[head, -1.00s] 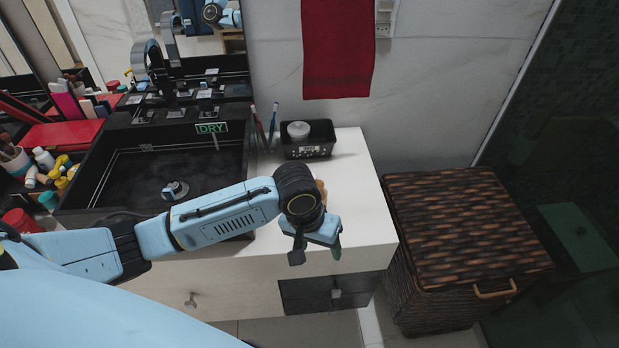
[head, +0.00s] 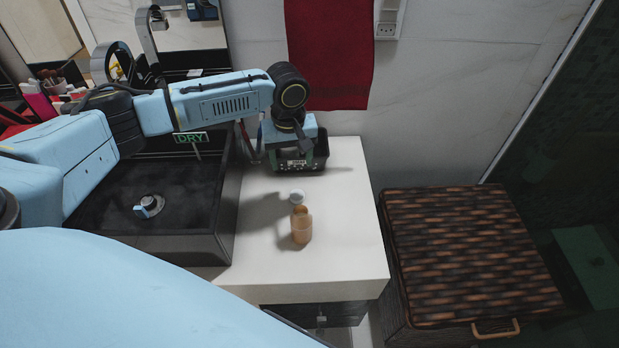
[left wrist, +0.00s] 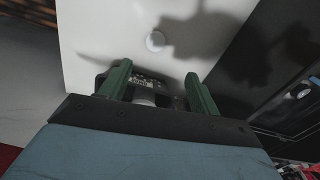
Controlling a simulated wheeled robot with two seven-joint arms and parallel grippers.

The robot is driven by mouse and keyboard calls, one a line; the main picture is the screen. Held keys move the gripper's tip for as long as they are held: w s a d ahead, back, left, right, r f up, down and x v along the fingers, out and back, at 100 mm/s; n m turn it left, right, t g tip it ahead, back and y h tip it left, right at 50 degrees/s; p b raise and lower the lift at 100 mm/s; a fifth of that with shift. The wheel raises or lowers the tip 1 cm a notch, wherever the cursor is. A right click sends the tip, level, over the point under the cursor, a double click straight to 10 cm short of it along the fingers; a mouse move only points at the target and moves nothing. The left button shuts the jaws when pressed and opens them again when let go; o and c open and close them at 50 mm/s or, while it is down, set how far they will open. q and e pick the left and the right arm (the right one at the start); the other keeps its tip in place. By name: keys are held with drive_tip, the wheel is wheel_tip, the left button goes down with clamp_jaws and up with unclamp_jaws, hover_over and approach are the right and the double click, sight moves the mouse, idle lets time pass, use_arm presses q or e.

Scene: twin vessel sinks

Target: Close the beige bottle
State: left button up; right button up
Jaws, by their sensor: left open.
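The beige bottle (head: 302,230) stands upright on the white counter in the head view, with no cap on its neck. A small white cap (head: 297,196) lies on the counter just behind it; it also shows in the left wrist view (left wrist: 155,41). I cannot tell whether cap and bottle touch. My left gripper (head: 291,157) is open above the black basket at the back of the counter, behind the cap. Its two green fingers show apart in the left wrist view (left wrist: 158,84), with the basket beneath them. My right gripper is not in view.
The black basket (head: 316,163) holds a white item (left wrist: 145,99), mostly hidden by my gripper. The black sink (head: 190,215) borders the counter on the left. A wicker hamper (head: 470,255) stands right. A red towel (head: 329,55) hangs behind. The front counter (head: 345,255) is clear.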

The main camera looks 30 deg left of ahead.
use_arm(q)
drive_tip(key=b, duration=0.1)
hover_over(297, 195)
drive_tip(key=f, duration=0.7)
drive_tip(key=shift+s+a, duration=0.15)
drive_tip(key=shift+a, duration=0.05)
drive_tip(key=shift+f, duration=0.7)
drive_tip(key=f+b, duration=0.1)
drive_tip(key=f, duration=0.4)
drive_tip(key=shift+w+d+b, duration=0.2)
drive_tip(key=shift+b, duration=0.15)
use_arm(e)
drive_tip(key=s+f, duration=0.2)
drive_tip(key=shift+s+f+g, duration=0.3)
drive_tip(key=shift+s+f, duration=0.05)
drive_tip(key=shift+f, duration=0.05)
